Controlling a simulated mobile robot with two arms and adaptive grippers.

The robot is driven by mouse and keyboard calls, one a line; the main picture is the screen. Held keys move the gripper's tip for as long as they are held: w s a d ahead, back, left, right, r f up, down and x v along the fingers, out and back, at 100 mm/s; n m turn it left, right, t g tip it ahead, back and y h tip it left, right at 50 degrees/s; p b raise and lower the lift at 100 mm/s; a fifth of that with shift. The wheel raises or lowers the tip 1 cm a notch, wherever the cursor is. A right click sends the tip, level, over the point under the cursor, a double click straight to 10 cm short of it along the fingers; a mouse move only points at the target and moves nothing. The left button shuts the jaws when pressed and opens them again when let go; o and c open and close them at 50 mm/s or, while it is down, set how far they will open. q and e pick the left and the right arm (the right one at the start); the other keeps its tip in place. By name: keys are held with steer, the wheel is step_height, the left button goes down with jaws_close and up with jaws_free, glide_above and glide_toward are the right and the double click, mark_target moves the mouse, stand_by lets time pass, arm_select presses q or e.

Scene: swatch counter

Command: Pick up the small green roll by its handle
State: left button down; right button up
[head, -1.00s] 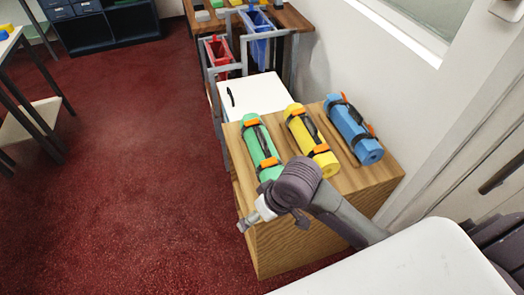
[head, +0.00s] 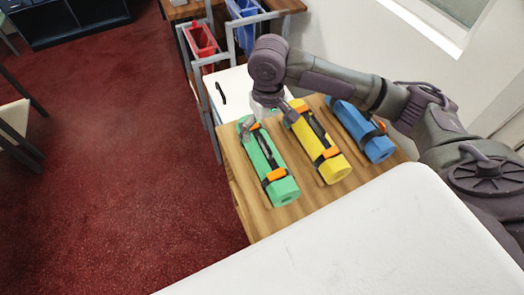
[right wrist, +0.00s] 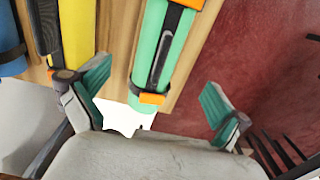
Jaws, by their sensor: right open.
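The green roll (head: 284,188) lies on the wooden top at the left of three rolls, with orange clips and a black handle (head: 262,152) along its top. My right gripper (head: 269,124) is open above the roll's far end. In the right wrist view, the green roll (right wrist: 144,62) and its handle (right wrist: 166,46) run between the spread fingers of the right gripper (right wrist: 157,76). Nothing is between the fingertips in a grip. The gripper partly covers the roll's far end in the head view. My left gripper is not in view.
A yellow roll (head: 335,169) lies close on the right, and a blue roll (head: 379,149) beyond it by the wall. The wooden cabinet top (head: 237,168) is bare along its left edge. A white surface (head: 340,245) fills the foreground. Red (head: 201,40) and blue bins stand behind.

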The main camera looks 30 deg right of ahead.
mark_target(267, 144)
step_height(267, 144, down, 5)
steer(key=shift+s, duration=0.1)
step_height(267, 144, down, 3)
steer(key=f, duration=0.2)
steer(key=shift+w+a+f+p, duration=0.1)
steer(key=shift+w+f+p, duration=0.2)
steer(key=shift+p, duration=0.05)
steer(key=shift+f, duration=0.4)
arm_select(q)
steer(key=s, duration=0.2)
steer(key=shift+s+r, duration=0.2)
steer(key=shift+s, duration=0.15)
arm_select(e)
steer(key=c, duration=1.1)
